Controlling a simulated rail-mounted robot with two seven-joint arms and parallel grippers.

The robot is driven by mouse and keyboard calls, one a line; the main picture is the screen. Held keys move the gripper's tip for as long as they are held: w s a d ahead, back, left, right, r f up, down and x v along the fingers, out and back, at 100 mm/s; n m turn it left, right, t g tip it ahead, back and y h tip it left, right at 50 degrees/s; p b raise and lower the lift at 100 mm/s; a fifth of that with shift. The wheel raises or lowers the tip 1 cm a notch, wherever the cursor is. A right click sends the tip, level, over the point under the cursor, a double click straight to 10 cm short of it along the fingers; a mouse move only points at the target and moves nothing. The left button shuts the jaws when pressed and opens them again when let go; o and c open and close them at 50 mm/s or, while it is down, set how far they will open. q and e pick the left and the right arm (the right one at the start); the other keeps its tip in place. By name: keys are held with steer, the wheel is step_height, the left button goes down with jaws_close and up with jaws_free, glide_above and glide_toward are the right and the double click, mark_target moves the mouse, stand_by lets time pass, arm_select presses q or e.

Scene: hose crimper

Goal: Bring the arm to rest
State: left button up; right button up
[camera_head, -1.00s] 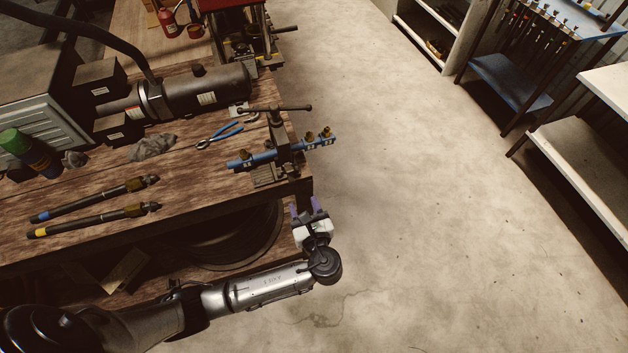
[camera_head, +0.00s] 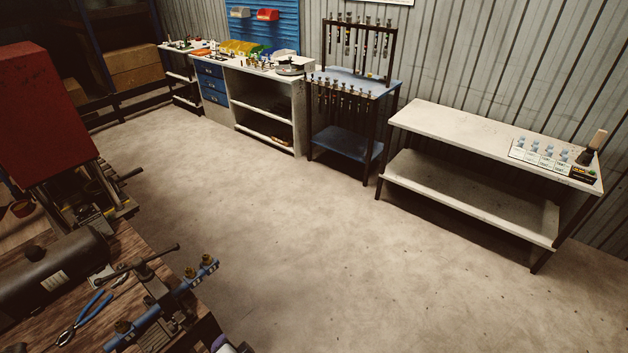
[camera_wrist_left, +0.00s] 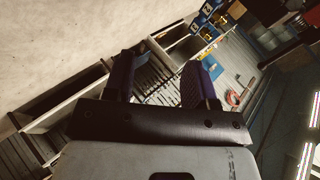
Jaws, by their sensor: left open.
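My left gripper (camera_wrist_left: 162,80) shows in the left wrist view with its two dark purple fingers spread apart and nothing between them. In the head view only a small purple and white piece of it (camera_head: 224,345) shows at the bottom edge, beside the corner of the wooden workbench (camera_head: 135,252). The rest of my left arm is out of the head view. My right gripper is in neither view.
A vise with a blue bar (camera_head: 160,305) and blue pliers (camera_head: 82,318) are on the bench at the lower left. A white table (camera_head: 470,150), a blue hose rack (camera_head: 352,85) and a drawer cabinet (camera_head: 212,88) stand along the wall. The floor between is clear.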

arm_select(q)
steer(key=s+a+f+n+g+h, duration=0.2)
steer(key=s+f+n+g+h, duration=0.1)
steer(key=s, duration=0.9)
steer(key=s+a+f+n+g+h, duration=0.1)
steer(key=s+f+n+g+h, duration=0.15)
steer(key=s, duration=0.85)
step_height(320, 180, up, 18)
steer(key=p, duration=1.7)
steer(key=shift+s+f, duration=0.15)
steer(key=shift+s, duration=0.2)
steer(key=shift+t, duration=0.25)
